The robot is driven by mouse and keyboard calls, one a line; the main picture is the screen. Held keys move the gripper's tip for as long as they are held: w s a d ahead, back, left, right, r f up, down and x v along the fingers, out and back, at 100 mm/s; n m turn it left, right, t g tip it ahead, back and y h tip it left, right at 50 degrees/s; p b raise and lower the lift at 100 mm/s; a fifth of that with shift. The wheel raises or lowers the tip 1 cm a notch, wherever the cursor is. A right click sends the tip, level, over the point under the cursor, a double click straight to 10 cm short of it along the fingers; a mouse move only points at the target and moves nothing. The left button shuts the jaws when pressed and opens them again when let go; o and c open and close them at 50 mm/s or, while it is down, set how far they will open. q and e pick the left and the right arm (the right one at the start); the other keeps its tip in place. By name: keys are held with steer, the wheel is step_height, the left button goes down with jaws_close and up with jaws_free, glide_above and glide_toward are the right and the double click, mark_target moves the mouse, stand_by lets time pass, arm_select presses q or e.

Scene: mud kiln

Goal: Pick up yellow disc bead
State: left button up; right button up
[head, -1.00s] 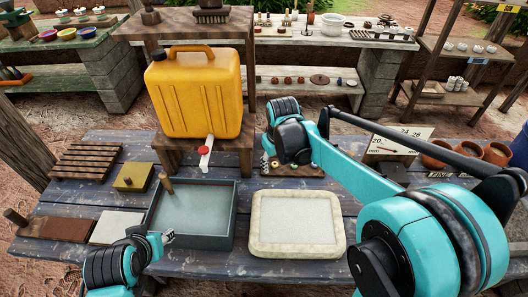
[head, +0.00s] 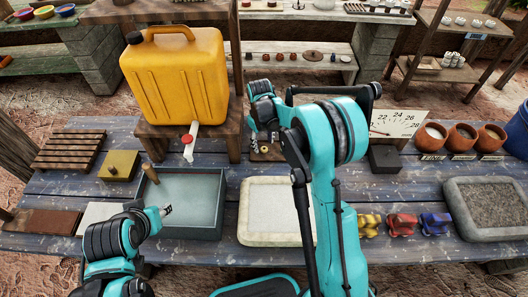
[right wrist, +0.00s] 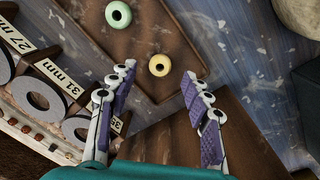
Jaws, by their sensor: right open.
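The yellow disc bead (right wrist: 159,65) lies on a brown wooden tray (right wrist: 175,28) in the right wrist view, its centre hole showing. A pale green disc bead (right wrist: 118,14) lies on the same tray, farther up. My right gripper (right wrist: 158,82) is open and empty, its purple-padded fingers spread to either side of the yellow bead's line and pointing at it. In the head view my right wrist (head: 262,105) hangs over the small bead tray and hides part of it. My left gripper (head: 166,210) is over the grey basin; its jaw opening is too small to judge.
Ring gauges marked in millimetres (right wrist: 42,98) stand left of the right fingers. The yellow jug (head: 178,80) on its wooden stand is close to my right wrist. A cream-rimmed tray (head: 255,238), a dial gauge (head: 397,122) and several orange pots (head: 461,135) share the table.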

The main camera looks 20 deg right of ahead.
step_height(320, 180, down, 2)
steer(key=shift+w+f, duration=0.1)
steer(key=shift+f, duration=0.1)
steer(key=shift+r, duration=0.1)
steer(key=c, duration=0.9)
steer(key=shift+r, duration=0.1)
steer(key=shift+c, duration=0.2)
